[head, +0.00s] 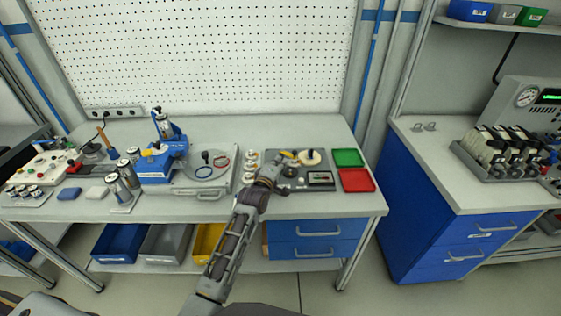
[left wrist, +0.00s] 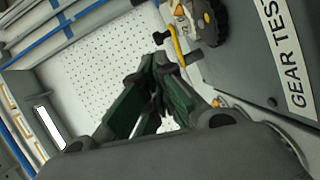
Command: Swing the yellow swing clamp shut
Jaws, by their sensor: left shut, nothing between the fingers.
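The yellow swing clamp (head: 289,155) shows as a small yellow bar on the dark grey gear test plate (head: 288,187), left of a cream round part (head: 310,157). In the left wrist view the yellow bar (left wrist: 176,43) has a black knob at its side. My left gripper (head: 272,168) is at the plate's left side, close to the clamp. It is shut with nothing between its fingers; its fingertips (left wrist: 162,64) appear just below the bar in the left wrist view. I cannot tell whether they touch it. My right gripper is not in view.
A green tray (head: 348,158) and a red tray (head: 357,180) lie right of the plate. Several small round parts (head: 250,167) stand left of the gripper. A blue fixture (head: 158,167) and a grey board (head: 205,172) are farther left. The bench front (head: 345,203) is clear.

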